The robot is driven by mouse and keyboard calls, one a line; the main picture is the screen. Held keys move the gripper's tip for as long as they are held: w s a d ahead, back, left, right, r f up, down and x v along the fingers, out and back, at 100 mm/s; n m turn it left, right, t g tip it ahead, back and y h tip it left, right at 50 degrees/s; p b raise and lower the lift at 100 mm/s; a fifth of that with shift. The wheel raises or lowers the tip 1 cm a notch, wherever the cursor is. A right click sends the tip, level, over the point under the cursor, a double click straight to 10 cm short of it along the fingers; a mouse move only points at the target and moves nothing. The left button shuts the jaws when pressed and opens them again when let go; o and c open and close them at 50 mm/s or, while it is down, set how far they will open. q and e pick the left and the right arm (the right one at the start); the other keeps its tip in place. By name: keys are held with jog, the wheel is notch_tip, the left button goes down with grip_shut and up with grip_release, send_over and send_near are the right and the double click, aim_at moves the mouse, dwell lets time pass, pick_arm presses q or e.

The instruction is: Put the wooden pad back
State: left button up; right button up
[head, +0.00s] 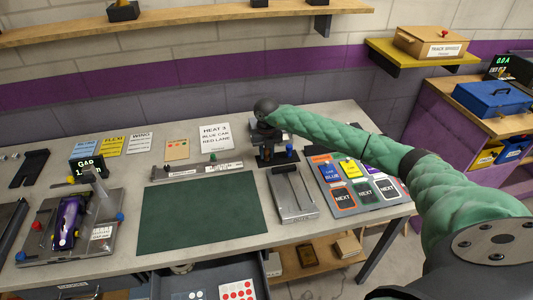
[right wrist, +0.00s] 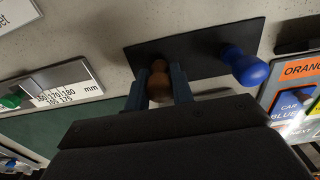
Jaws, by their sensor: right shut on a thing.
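My right gripper (head: 266,138) is at the back of the bench, beyond the green mat. In the right wrist view its two fingers (right wrist: 160,88) are shut on a brown, rounded wooden piece, which I take to be the wooden pad (right wrist: 159,84). The piece is at a dark flat plate (right wrist: 207,52) that also carries a blue knob (right wrist: 243,66). I cannot tell whether the piece touches the plate. In the head view the gripper mostly hides the piece. My left gripper is not in view.
A grey slotted block (head: 293,196) stands in front of the plate, and a card board (head: 358,185) lies to its right. A ruler gauge (head: 196,171) is to the left. The green mat (head: 200,214) is bare. A wall shelf (head: 180,20) runs above.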

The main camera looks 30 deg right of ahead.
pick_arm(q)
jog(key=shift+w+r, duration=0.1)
pick_arm(e)
jog(key=o, duration=1)
jog(key=shift+f, duration=0.1)
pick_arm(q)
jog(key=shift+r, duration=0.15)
pick_arm(e)
jog(key=shift+r, duration=0.45)
notch_tip(320, 180, up, 10)
jog(key=b, duration=0.5)
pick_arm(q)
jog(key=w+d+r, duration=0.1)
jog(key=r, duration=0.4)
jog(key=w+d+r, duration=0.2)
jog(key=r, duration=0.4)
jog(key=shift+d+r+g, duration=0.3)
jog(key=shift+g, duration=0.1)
pick_arm(e)
jog(key=shift+r, duration=0.75)
jog(key=shift+f, duration=0.1)
